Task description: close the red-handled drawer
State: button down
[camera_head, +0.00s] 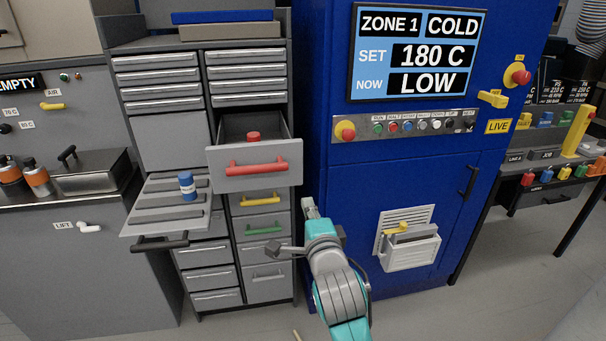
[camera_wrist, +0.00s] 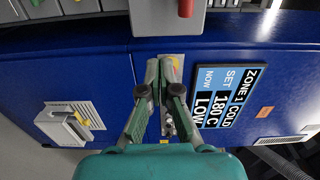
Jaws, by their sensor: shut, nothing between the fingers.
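The red-handled drawer (camera_head: 226,158) stands pulled out of the grey cabinet in the head view. Its red handle (camera_head: 257,166) runs across the front, and a small red object (camera_head: 253,136) shows inside. In the wrist view, part of a grey front (camera_wrist: 150,18) with a red handle (camera_wrist: 186,8) shows at the top edge, beyond the fingers. My gripper (camera_head: 309,206) is shut and empty, low and to the right of the drawer, in front of the blue machine. Its fingers also show in the wrist view (camera_wrist: 162,76). It appears apart from the drawer.
A grey tray-like drawer (camera_head: 150,222) with a blue item (camera_head: 187,184) is also pulled out at left. Drawers with yellow (camera_head: 260,198) and green (camera_head: 263,230) handles are below. The blue machine (camera_head: 400,160) stands close on the right, with a protruding white bin (camera_head: 412,250).

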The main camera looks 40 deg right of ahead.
aim_at(296, 169)
jog(key=x, duration=1.4)
jog(key=shift+d, duration=0.1)
